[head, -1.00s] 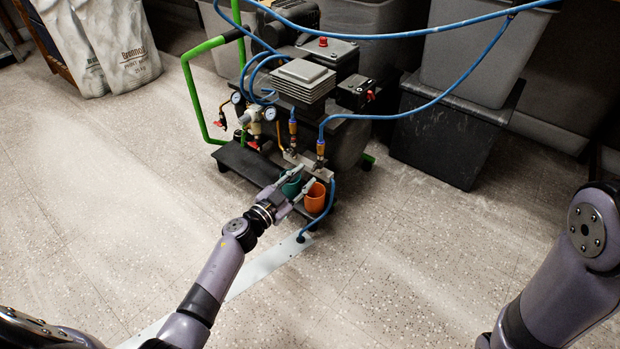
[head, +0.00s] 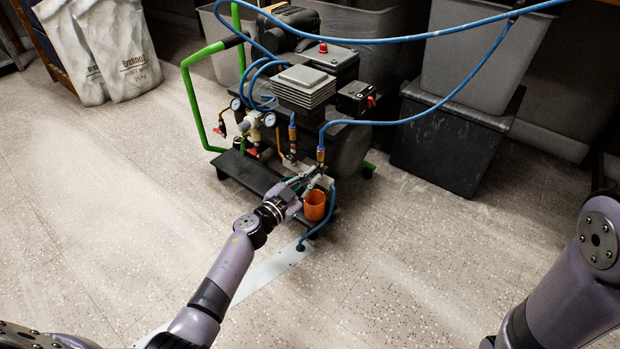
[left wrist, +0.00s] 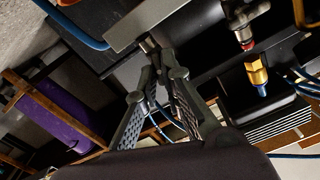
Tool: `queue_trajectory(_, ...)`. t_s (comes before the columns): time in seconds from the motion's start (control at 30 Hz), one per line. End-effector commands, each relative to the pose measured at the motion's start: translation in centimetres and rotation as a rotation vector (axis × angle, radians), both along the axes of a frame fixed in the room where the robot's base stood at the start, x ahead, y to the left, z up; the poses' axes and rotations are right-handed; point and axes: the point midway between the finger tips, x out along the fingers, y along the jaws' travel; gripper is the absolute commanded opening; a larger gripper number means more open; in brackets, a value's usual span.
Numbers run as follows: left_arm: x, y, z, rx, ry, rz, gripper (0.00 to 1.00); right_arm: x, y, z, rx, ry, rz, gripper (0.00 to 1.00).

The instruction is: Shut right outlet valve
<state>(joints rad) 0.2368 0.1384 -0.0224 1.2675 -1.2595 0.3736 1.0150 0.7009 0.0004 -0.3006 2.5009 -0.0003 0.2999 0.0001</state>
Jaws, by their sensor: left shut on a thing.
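The right outlet valve (head: 320,155) is a brass fitting on the metal outlet block (head: 323,181), with a blue hose rising from it. My left gripper (head: 314,174) reaches the front of the block just below this fitting. In the left wrist view its fingertips (left wrist: 153,72) are closed together at a short dark stem (left wrist: 147,45) under the block (left wrist: 155,20). The part between the fingers is mostly hidden, but it appears to be the valve handle. The left outlet fitting (head: 292,140) stands beside it. My right gripper is out of view.
Blue hoses (head: 440,97) loop overhead. A black box (head: 450,140) stands right of the compressor. The floor in front is clear.

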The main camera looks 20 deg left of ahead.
Motion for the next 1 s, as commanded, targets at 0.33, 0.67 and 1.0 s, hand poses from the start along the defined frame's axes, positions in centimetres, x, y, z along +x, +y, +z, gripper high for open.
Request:
queue_trajectory(0.33, -0.03, -0.02, -0.03, 0.0, 0.0, -0.001, 0.0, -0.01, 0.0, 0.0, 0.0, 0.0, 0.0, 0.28)
queue_trajectory(0.67, -0.04, -0.03, -0.02, 0.047, -0.017, -0.001, 0.0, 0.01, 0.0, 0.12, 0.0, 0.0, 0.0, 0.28)
queue_trajectory(1.0, -0.08, -0.07, -0.07, 0.272, -0.097, -0.001, 0.0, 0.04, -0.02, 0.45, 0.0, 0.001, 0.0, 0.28)
